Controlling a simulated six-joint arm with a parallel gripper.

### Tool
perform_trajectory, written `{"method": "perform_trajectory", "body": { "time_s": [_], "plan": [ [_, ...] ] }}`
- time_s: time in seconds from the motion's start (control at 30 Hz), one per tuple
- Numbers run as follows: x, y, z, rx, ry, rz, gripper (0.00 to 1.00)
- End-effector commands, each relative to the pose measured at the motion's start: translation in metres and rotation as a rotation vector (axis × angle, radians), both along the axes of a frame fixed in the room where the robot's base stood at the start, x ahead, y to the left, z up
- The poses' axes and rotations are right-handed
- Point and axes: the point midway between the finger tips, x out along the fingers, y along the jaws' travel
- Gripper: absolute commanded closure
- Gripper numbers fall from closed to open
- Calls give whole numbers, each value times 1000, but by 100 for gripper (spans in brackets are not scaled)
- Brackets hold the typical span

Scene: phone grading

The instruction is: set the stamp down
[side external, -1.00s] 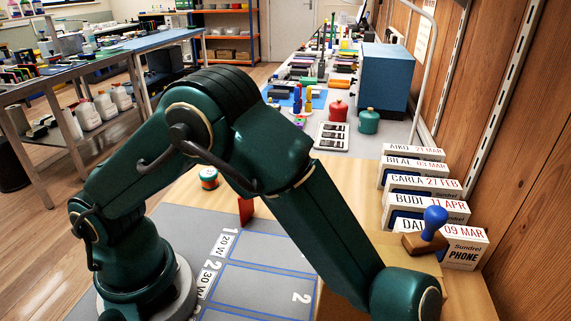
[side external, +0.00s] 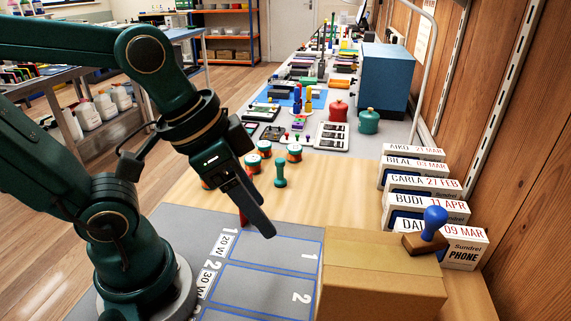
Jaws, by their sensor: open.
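The stamp (side external: 434,222), with a blue knob handle and a brown wooden base, stands upright on top of a closed cardboard box (side external: 380,285) at the lower right. Its base rests near the box's back right edge, in front of the phone boxes. My gripper (side external: 262,222) is well to the left of the stamp and apart from it, above the grey mat. It is open, with nothing visibly held; one dark finger shows clearly and the other is mostly hidden.
White labelled phone boxes (side external: 431,211) stand in a row along the wooden wall. The grey mat (side external: 265,252) has blue-outlined numbered cells. Bare wooden tabletop (side external: 335,190) lies between.

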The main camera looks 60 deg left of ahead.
Motion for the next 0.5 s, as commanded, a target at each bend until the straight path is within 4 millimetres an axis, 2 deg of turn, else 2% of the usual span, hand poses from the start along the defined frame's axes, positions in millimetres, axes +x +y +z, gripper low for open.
{"method": "perform_trajectory", "body": {
  "time_s": [0.03, 0.1, 0.17, 0.2, 0.5],
  "plan": [
    [-3, 12, 0, 3, -26, 88, 36],
    [-5, 22, -1, 5, -45, 176, 36],
    [-7, 28, -1, 5, -57, 227, 28],
    [-7, 30, -1, 4, -62, 248, 28],
    [-8, 32, -2, 3, -64, 264, 28]
  ]
}}
